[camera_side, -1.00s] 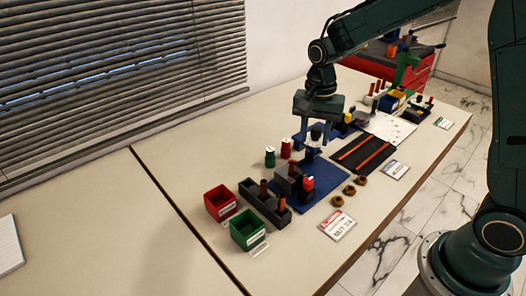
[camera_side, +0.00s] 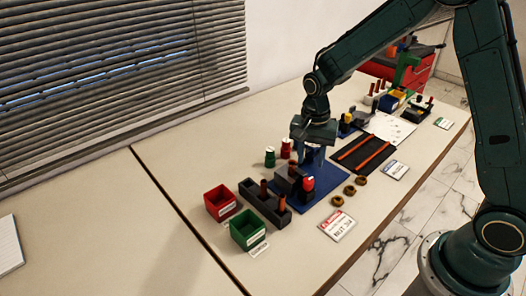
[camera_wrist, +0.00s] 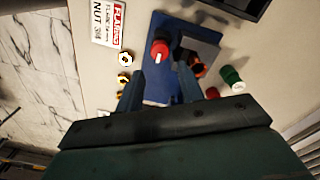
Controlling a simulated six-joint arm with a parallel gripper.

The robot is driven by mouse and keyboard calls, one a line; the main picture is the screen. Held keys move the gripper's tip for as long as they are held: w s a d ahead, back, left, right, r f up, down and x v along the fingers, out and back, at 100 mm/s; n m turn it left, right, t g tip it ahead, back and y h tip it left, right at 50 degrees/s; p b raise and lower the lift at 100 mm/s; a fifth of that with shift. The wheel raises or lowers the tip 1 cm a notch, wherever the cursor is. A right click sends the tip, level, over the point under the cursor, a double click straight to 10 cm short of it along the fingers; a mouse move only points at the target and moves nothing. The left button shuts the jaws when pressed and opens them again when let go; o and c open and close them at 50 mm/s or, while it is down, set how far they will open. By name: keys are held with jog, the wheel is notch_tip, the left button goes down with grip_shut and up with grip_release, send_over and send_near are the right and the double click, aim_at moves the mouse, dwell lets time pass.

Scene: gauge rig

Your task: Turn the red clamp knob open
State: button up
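The red clamp knob (camera_side: 307,184) sits at the front of a dark clamp block (camera_side: 283,186) on a blue base plate (camera_side: 325,200). In the wrist view the red knob (camera_wrist: 160,46) carries a white mark and lies just beyond and roughly between my fingertips. The grey top of the block (camera_wrist: 203,45) is to its right, with an orange-and-black part (camera_wrist: 197,69) beside it. My gripper (camera_wrist: 160,72) is open and empty. In the side view my gripper (camera_side: 308,160) hangs just above and behind the knob. I cannot tell whether a finger touches the block.
Red and green spools (camera_side: 270,157) stand behind the plate. A red bin (camera_side: 221,202), a green bin (camera_side: 247,229) and a dark rack (camera_side: 264,203) with brown pegs are at left. Several brass nuts (camera_side: 349,190) and a label card (camera_side: 338,225) lie in front. Bare table lies further left.

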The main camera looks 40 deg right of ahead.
aim_at(308, 180)
jog(key=shift+f, duration=3.85)
jog(key=shift+c, duration=0.2)
jog(key=c, duration=0.7)
